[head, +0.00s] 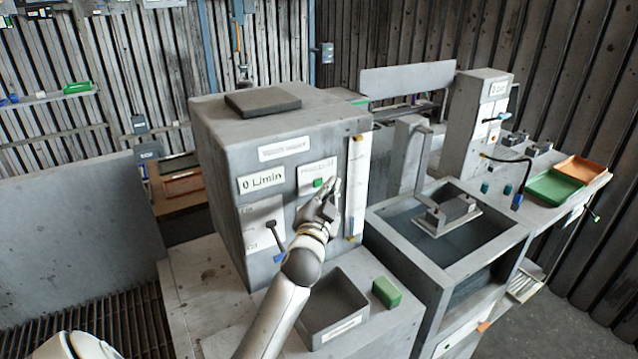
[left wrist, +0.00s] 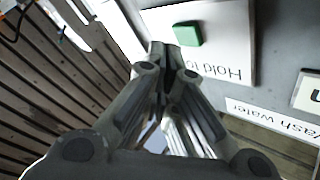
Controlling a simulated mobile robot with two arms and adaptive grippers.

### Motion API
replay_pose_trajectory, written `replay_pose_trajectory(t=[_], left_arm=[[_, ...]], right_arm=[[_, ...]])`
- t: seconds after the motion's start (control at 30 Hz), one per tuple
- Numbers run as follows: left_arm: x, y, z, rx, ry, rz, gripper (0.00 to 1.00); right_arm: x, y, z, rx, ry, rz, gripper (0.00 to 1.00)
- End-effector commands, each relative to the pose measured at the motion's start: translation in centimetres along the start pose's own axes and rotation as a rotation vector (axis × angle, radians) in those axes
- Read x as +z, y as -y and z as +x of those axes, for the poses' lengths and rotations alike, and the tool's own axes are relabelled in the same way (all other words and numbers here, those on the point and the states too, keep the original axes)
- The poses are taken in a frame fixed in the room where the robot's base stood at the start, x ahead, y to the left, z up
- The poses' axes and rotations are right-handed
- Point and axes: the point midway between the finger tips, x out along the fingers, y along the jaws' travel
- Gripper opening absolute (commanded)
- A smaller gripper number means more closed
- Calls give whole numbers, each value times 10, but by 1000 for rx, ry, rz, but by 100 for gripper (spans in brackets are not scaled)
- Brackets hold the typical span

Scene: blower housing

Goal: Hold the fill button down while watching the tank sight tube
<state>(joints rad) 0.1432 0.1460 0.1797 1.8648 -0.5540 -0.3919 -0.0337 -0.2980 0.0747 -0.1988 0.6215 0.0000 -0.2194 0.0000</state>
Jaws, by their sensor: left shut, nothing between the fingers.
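The green fill button (head: 318,182) sits on a white label on the front of a grey tank box (head: 222,150). It also shows in the left wrist view (left wrist: 187,33), with part of the label's "Hold to" text upside down. My left gripper (head: 333,185) is shut and empty, with its tips just right of the button in the head view. In the left wrist view the closed fingertips (left wrist: 172,58) lie just below the button and look apart from it. The sight tube (head: 357,185) is a tall pale strip with amber ends at the box's right edge; its level is unclear. My right gripper is not in view.
An open grey tray (head: 335,305) and a green block (head: 386,292) lie below. A sink basin (head: 440,240) stands at the right.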

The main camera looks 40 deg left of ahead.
Motion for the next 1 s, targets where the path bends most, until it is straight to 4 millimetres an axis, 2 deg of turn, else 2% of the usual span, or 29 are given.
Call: replay_pose_trajectory(t=[1.0], left_arm=[[0, 0, 0, 0, 0, 0, 0]], right_arm=[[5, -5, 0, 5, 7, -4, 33]])
